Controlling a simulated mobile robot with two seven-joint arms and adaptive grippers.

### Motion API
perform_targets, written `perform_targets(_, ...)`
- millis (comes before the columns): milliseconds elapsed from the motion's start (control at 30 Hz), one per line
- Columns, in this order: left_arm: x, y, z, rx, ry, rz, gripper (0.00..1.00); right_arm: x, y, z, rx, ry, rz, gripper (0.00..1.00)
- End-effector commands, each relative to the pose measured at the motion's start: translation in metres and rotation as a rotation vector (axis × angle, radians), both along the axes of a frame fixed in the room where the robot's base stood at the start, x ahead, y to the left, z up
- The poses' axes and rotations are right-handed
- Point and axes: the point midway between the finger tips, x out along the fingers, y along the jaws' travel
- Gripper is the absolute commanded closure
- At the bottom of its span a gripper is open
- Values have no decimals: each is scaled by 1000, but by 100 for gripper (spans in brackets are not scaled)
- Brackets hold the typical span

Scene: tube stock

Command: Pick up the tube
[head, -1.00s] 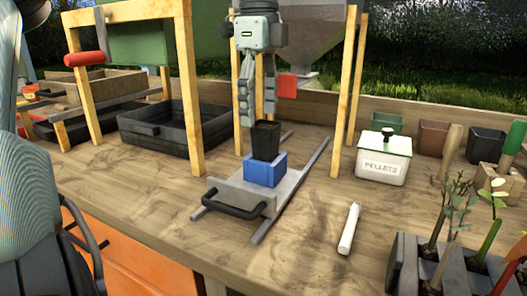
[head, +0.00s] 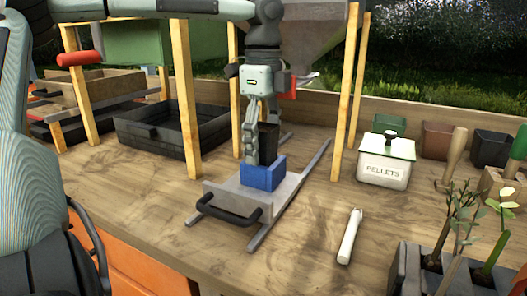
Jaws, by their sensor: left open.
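The white tube (head: 350,237) lies on the wooden bench at the lower right of the head view, with its length running away from me and nothing touching it. My left gripper (head: 254,145) points down over the sliding tray at centre, well to the left of the tube and farther back. It is open. Its fingers are in front of and just left of a black pot (head: 268,143), partly covering it; I cannot tell whether they touch it. My right gripper is out of view.
The pot stands in a blue holder (head: 263,177) on a grey sliding tray (head: 236,205) with a black handle. A white pellets box (head: 386,168) stands behind the tube. A dark seedling planter (head: 440,262) is at right. Wooden posts (head: 186,105) frame the station. Bench around the tube is clear.

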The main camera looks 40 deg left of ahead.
Motion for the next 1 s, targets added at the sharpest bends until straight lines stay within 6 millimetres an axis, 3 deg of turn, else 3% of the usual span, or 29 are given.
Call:
perform_targets(133, 0, 0, 0, 0, 0, 0, 33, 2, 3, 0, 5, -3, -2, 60)
perform_targets(600, 0, 0, 0, 0, 0, 0, 91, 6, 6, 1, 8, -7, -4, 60)
perform_targets(667, 0, 0, 1, 0, -1, 0, 96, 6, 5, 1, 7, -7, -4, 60)
perform_targets(1000, 1, 0, 8, 1, -3, 1, 96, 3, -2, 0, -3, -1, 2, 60)
